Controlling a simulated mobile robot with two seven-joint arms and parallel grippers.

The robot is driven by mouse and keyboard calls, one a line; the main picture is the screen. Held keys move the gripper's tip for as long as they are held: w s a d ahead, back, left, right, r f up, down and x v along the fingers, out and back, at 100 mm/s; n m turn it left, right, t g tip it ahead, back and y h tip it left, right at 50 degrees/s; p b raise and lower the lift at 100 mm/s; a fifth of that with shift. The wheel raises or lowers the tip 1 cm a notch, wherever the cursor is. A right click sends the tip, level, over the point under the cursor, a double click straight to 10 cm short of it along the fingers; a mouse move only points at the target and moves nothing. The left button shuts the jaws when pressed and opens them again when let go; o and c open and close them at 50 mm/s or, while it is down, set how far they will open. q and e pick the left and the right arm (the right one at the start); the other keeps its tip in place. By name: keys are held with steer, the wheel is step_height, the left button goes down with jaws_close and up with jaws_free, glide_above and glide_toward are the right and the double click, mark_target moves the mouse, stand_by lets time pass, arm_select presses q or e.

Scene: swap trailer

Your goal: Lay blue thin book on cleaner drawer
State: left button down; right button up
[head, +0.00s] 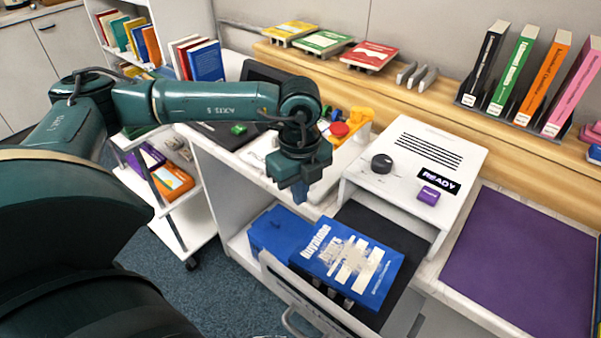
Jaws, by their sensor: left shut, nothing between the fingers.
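The blue thin book (347,258) lies flat, cover up, over the dark pulled-out drawer (385,228) of the white cleaner (412,165). Its front edge rests near several dark ribs. The cleaner has a black dial, a vent, a READY display and a purple button. My left gripper (301,192) points down above and behind the book's left end, apart from it. It is shut and empty. My right gripper is out of view.
A blue bin-like object (278,230) sits left of the book. A purple mat (525,262) lies at right. Upright books (485,62) and flat books (323,42) stand along the wooden shelf. A trolley (185,215) with books stands at left.

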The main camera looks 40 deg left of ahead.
mark_target(319, 223)
arm_select(q)
steer(key=d+f, duration=0.1)
steer(key=d, duration=0.1)
steer(key=s+d+f+p, duration=0.1)
steer(key=f, duration=0.1)
steer(key=shift+s+d, duration=0.15)
steer(key=shift+d, duration=0.2)
steer(key=shift+s+d+f+b, duration=0.1)
steer(key=shift+s+d+b, duration=0.15)
steer(key=shift+d, duration=0.25)
steer(key=shift+s+d+b, duration=0.15)
steer(key=shift+d+b, duration=0.15)
steer(key=shift+d, duration=0.2)
